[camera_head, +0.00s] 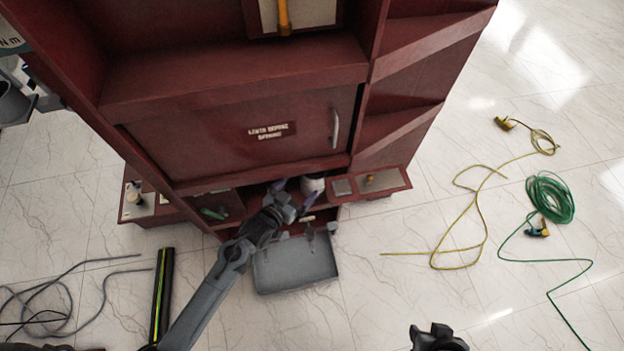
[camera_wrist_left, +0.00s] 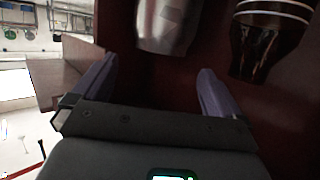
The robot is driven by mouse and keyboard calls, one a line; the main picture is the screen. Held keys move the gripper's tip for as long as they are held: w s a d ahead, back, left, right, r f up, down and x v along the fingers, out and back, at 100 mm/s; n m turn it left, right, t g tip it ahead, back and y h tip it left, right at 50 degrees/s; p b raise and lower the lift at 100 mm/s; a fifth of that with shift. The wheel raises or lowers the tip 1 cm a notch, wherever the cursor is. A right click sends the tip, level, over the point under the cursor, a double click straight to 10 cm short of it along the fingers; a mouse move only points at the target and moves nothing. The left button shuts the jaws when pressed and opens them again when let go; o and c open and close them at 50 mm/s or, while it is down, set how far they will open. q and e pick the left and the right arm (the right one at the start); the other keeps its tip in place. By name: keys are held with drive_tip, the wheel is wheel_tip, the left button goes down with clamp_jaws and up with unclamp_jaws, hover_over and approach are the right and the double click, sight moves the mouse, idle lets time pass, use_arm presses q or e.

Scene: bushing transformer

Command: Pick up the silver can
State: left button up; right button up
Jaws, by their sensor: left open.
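The silver can (camera_head: 312,184) stands in the low open compartment of the dark red cabinet, partly hidden by its surroundings. In the left wrist view the silver can (camera_wrist_left: 167,25) is at the top, cut off by the frame edge, beyond the gap between the fingers. My left gripper (camera_head: 293,193) is open and empty, reaching into the compartment just in front of the can. Its purple fingers (camera_wrist_left: 154,85) do not visibly touch the can. A dark part at the bottom edge of the head view may be my right gripper; its jaws cannot be made out.
A dark glossy bottle or cup (camera_wrist_left: 268,40) with pale rings stands right of the can. A grey metal case (camera_head: 297,268) lies on the floor below my gripper. Red shelf walls surround the compartment. Yellow cable (camera_head: 480,205) and green cable (camera_head: 550,198) lie on the floor at right.

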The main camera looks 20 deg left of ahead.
use_arm(q)
drive_tip(key=b+x, duration=0.4)
drive_tip(key=x, duration=0.4)
drive_tip(key=shift+w+r+b, duration=0.2)
drive_tip(key=shift+w+b, duration=0.05)
drive_tip(key=shift+b, duration=0.05)
drive_tip(key=shift+s+a, duration=0.1)
drive_tip(key=shift+c, duration=0.6)
drive_tip(key=c, duration=1.3)
drive_tip(key=shift+r, duration=0.1)
drive_tip(key=shift+c, duration=0.2)
